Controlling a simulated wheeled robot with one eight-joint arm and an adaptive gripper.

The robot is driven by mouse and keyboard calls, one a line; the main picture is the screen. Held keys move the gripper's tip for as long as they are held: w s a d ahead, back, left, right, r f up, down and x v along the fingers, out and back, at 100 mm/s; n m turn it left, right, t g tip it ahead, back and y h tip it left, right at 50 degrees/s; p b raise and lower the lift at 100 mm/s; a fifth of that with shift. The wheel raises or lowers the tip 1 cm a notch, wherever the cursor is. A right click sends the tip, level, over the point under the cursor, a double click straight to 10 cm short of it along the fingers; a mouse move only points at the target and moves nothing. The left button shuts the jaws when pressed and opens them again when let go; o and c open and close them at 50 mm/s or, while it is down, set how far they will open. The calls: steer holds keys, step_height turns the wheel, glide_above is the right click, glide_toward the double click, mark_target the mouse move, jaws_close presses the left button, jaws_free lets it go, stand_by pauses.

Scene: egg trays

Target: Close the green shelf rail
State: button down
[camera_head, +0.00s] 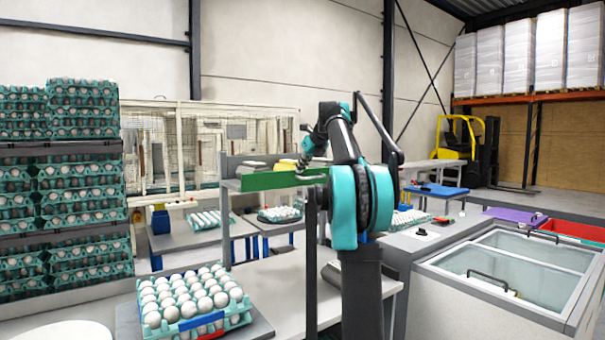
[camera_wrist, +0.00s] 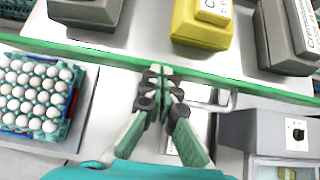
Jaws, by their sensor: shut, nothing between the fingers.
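The green shelf rail (camera_head: 275,181) is a long flat strip along the front of the grey shelf (camera_head: 229,185) in the head view; my arm hides part of its right side. In the wrist view the rail (camera_wrist: 90,53) crosses the picture, sloping down to the right. My gripper (camera_wrist: 161,72) is shut and empty, with its fingertips at the rail's near edge; I cannot tell whether they touch. In the head view the gripper (camera_head: 304,168) is small and dark beside the rail. A yellow box (camera_wrist: 198,24) and several grey boxes (camera_wrist: 90,12) stand beyond the rail.
An egg tray (camera_head: 190,315) stands on the near table below the shelf, also at left in the wrist view (camera_wrist: 72,100). A grey device (camera_wrist: 262,132) is at right. Tall egg stacks (camera_head: 65,185) stand left; a glass-topped freezer (camera_head: 510,280) stands right.

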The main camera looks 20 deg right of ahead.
steer(key=shift+w+a+r, duration=0.15)
steer(key=shift+w+r, duration=0.05)
steer(key=shift+w, duration=0.3)
steer(key=shift+w+a+r, duration=0.2)
steer(key=shift+w, duration=0.3)
steer(key=shift+w+a+r, duration=0.15)
steer(key=shift+w+r, duration=0.05)
steer(key=shift+w, duration=0.3)
steer(key=shift+w+a, duration=0.15)
steer(key=shift+w, duration=0.05)
